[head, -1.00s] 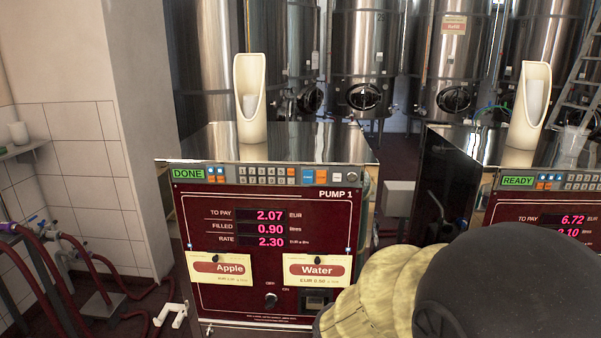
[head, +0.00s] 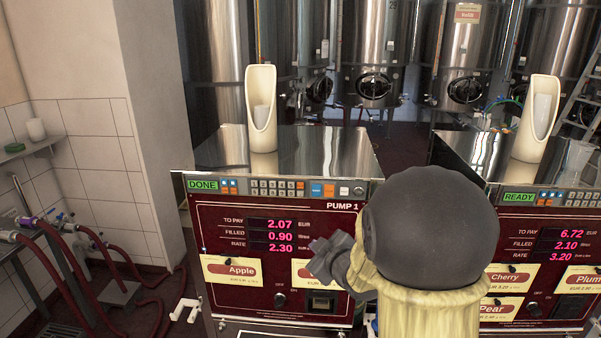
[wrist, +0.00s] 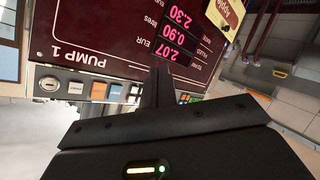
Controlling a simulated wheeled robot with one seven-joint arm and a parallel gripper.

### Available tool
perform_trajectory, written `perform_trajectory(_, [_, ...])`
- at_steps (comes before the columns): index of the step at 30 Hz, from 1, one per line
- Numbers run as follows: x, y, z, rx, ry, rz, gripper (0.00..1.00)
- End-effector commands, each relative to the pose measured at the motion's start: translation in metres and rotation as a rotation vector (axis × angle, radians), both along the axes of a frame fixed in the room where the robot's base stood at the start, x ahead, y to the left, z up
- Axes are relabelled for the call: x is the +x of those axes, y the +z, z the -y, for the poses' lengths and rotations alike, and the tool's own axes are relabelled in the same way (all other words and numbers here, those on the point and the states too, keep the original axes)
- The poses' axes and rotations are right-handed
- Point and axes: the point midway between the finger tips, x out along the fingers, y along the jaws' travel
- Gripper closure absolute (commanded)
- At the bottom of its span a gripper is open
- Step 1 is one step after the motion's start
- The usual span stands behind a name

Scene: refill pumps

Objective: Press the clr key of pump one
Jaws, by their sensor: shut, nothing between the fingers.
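Pump one (head: 235,293) is the dark red machine marked PUMP 1, with a green DONE sign and readings 2.07, 0.90 and 2.30. Its key strip (head: 285,188) runs along the top of the front, with small blue, orange and grey keys. The key labels are too small to read, so I cannot tell which is clr. My gripper (head: 317,246) is in front of the panel, below the strip, partly covering the Water card. In the wrist view the panel is upside down and my shut, empty fingers (wrist: 157,85) overlap part of the key strip (wrist: 105,91); contact is unclear.
A second pump (head: 540,235) showing READY stands to the right, partly behind my arm. A cream spout holder (head: 261,85) stands on top of pump one. Red hoses (head: 70,270) lie at left. Steel tanks (head: 375,40) stand behind.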

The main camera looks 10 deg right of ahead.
Motion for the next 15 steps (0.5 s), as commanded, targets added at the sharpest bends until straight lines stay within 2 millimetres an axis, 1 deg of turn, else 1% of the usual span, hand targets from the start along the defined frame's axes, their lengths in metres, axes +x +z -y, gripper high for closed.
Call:
perform_trajectory(1, [0.009,0.025,-0.006,-0.028,0.064,0.067,1.0])
perform_trajectory(3, [0.017,0.047,-0.014,-0.061,0.156,0.16,1.0])
perform_trajectory(6, [0.021,0.071,-0.026,-0.095,0.268,0.269,1.0])
perform_trajectory(10, [0.021,0.087,-0.035,-0.115,0.353,0.349,1.0])
perform_trajectory(15, [0.021,0.089,-0.037,-0.118,0.373,0.371,1.0])
